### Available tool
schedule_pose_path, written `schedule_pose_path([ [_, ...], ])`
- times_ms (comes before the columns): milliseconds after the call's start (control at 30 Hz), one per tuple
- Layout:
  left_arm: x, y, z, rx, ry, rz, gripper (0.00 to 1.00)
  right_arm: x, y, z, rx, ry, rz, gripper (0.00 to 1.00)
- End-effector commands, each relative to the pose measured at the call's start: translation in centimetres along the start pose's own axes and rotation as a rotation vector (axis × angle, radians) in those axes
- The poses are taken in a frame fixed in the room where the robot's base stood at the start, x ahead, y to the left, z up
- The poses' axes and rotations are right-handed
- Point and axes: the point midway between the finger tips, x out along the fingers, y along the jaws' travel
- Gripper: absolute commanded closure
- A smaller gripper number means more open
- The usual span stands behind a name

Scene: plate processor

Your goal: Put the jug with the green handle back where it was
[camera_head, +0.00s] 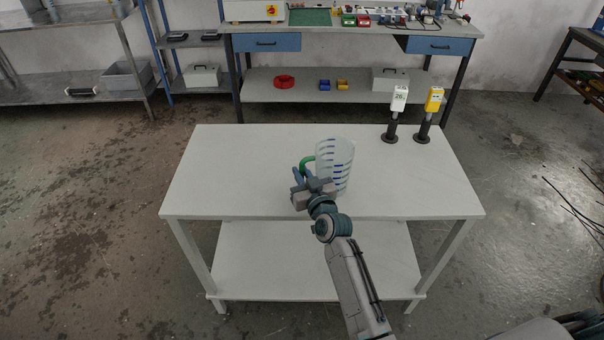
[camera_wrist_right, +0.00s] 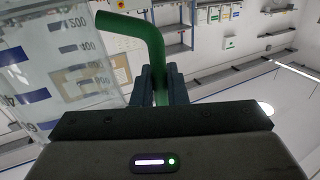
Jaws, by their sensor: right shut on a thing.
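The clear jug (camera_head: 338,163) with blue marks and a green handle (camera_head: 307,162) is at the middle of the white table (camera_head: 230,170). It looks upright; I cannot tell whether it touches the tabletop. My right gripper (camera_head: 303,180) is at the jug's handle side. In the right wrist view the jug (camera_wrist_right: 60,70) fills the left part, and my right gripper (camera_wrist_right: 160,85) is shut on the green handle (camera_wrist_right: 135,25), whose lower part is between the fingers. My left gripper is not in view.
Two upright pipettes on round black bases, one white (camera_head: 398,100) and one yellow (camera_head: 433,100), stand at the table's back right. The left part and right front of the tabletop are clear. A workbench (camera_head: 350,31) with blue drawers stands behind.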

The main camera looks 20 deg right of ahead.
Motion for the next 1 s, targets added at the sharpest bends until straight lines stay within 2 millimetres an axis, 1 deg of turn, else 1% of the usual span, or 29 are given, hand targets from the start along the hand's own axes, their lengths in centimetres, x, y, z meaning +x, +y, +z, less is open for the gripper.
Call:
schedule_pose_path([
  [167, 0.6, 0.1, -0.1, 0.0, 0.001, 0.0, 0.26, 0.0, 0.0, 0.5, -0.001, 0.001, 0.0, 1.0],
  [200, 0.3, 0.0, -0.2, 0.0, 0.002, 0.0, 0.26, 0.0, 0.0, 0.3, 0.0, 0.0, 0.0, 0.8],
  [267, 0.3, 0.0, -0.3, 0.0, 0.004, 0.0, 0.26, 0.0, 0.0, 0.3, 0.0, 0.0, 0.0, 0.68],
  [300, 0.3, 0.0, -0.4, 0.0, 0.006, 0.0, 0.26, 0.0, 0.0, 0.3, 0.0, 0.0, 0.0, 0.66],
  [533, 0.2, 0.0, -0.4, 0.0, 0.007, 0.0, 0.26, 0.0, 0.0, 0.2, 0.0, 0.0, 0.0, 0.66],
  [667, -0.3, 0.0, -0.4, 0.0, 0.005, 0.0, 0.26, 0.0, 0.0, -0.3, 0.0, 0.0, 0.0, 0.66],
  [700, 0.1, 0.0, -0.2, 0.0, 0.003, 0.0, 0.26, -0.5, 0.0, 0.1, 0.0, -0.001, 0.0, 0.66],
  [767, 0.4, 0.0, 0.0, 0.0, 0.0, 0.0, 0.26, -1.5, 0.0, 0.2, -0.001, 0.0, 0.001, 0.66],
  [1000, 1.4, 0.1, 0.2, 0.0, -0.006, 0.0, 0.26, -6.6, 0.0, 0.3, 0.0, 0.0, 0.0, 0.66],
])
